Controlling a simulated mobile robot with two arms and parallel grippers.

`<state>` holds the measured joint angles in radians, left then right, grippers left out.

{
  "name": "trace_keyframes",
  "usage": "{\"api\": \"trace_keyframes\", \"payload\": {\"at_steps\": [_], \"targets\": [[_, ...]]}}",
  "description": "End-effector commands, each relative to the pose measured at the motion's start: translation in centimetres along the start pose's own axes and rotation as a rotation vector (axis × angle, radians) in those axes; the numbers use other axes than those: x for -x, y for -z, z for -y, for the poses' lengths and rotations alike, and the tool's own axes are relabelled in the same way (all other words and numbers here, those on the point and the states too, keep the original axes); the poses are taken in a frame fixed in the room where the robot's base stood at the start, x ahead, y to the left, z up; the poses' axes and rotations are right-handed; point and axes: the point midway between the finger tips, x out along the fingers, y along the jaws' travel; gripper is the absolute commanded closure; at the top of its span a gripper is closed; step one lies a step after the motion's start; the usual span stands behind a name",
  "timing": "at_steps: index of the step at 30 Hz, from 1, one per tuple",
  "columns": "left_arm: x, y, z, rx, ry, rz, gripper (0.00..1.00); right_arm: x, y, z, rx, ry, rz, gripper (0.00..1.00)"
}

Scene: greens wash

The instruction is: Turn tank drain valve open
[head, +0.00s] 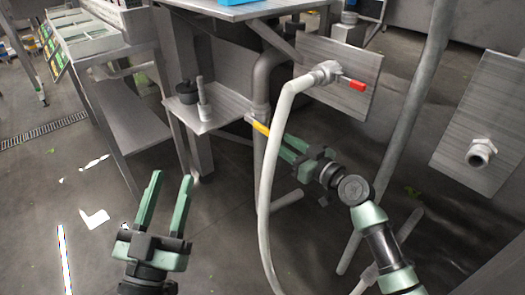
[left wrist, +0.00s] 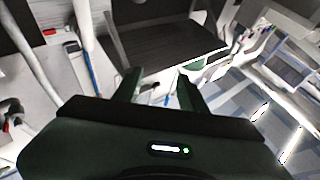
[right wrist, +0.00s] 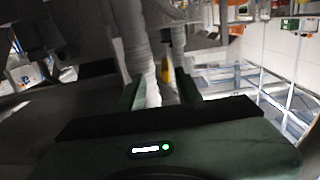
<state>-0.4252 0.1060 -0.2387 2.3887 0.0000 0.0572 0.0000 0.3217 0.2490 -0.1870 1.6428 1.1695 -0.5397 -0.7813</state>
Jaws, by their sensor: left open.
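A valve with a yellow lever (head: 261,127) sits on the grey drain pipe (head: 262,85) below the tank stand. The lever also shows in the right wrist view (right wrist: 167,70). My right gripper (head: 284,147) is just right of the lever in the head view, its fingers pointing towards it. In the right wrist view its fingers (right wrist: 160,92) are apart, with the lever and a pale pipe or hose showing between them. I cannot tell whether they touch. My left gripper (head: 170,190) is open and empty, low over the floor.
A pale hose (head: 268,190) hangs from a wall tap with a red handle (head: 357,85), passing close to my right fingers. A small shelf (head: 222,108) holds a dark pot (head: 187,92). A steel table (head: 122,140) stands left. The floor around my left gripper is clear.

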Motion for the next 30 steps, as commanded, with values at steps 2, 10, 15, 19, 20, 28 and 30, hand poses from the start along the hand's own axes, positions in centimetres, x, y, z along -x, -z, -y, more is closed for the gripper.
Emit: {"api": "trace_keyframes", "payload": {"at_steps": [2, 10, 15, 19, 20, 28, 30], "targets": [[0.4, 0.8, 0.0, 0.0, -0.001, -0.033, 0.58, -0.1, 0.6, 0.3, 0.013, 0.014, -0.025, 0.65], [0.4, 2.9, -0.2, 0.004, -0.005, -0.123, 0.58, -2.9, 1.4, 0.6, 0.013, 0.02, -0.036, 0.65], [0.8, 4.9, -0.4, 0.008, -0.009, -0.231, 0.58, -5.7, 1.4, 0.6, 0.013, 0.019, -0.034, 0.65], [1.2, 6.2, -0.6, 0.012, -0.012, -0.305, 0.58, -7.1, 1.4, 0.5, 0.014, 0.018, -0.033, 0.65], [1.3, 6.4, -0.6, 0.013, -0.012, -0.316, 0.58, -7.3, 1.4, 0.6, 0.014, 0.018, -0.033, 0.65], [1.5, 7.0, -0.7, 0.014, -0.014, -0.345, 0.58, -7.8, 1.4, 0.6, 0.015, 0.018, -0.031, 0.65], [1.5, 7.0, -0.7, 0.014, -0.014, -0.345, 0.58, -7.8, 1.4, 0.6, 0.015, 0.018, -0.031, 0.65]]}}
